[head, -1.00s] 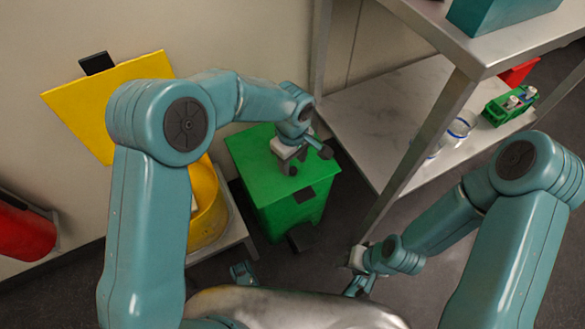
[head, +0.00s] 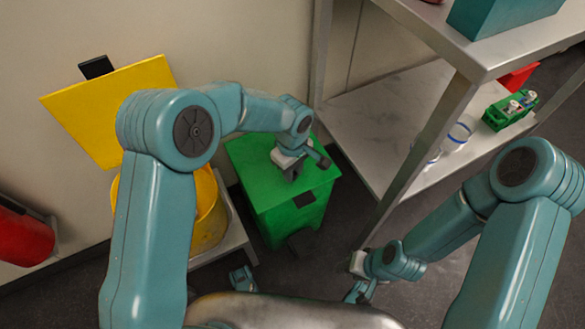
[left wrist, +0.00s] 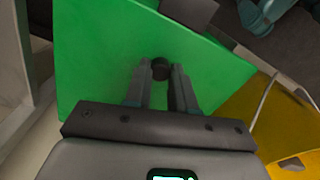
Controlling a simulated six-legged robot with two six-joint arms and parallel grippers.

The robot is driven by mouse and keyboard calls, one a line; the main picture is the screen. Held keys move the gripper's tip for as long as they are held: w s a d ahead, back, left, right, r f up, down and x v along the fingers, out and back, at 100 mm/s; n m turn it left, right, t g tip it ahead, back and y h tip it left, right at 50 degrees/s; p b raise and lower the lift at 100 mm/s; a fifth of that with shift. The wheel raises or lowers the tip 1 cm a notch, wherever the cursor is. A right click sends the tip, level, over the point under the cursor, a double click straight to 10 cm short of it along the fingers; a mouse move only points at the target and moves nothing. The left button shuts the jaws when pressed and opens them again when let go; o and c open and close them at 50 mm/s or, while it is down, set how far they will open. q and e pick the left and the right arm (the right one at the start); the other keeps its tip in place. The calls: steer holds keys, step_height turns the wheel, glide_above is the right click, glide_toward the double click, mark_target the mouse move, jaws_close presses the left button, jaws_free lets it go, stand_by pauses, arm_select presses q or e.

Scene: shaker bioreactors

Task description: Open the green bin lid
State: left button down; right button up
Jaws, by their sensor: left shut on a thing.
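The green bin (head: 282,222) stands on the floor in the middle of the head view. Its flat green lid (head: 250,160) lies closed on top, and the lid also fills much of the left wrist view (left wrist: 105,50). My left gripper (head: 292,176) is over the lid. In the left wrist view its two fingers (left wrist: 160,78) are shut on a small dark knob (left wrist: 160,68) on the lid.
A yellow bin (head: 208,215) with its yellow lid (head: 110,105) raised stands left of the green bin. A metal shelf (head: 375,120) is close on the right, with a green rack (head: 510,108) on it. A red container (head: 22,235) is at far left.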

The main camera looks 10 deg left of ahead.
arm_select(q)
steer(key=w+a+r+g+h+p, duration=0.3)
steer(key=r+p, duration=0.4)
steer(key=r, duration=0.3)
steer(key=shift+w+a+g+h+p, duration=0.4)
steer(key=shift+w+g+h, duration=0.1)
steer(key=shift+w+g, duration=0.8)
steer(key=shift+r, duration=0.15)
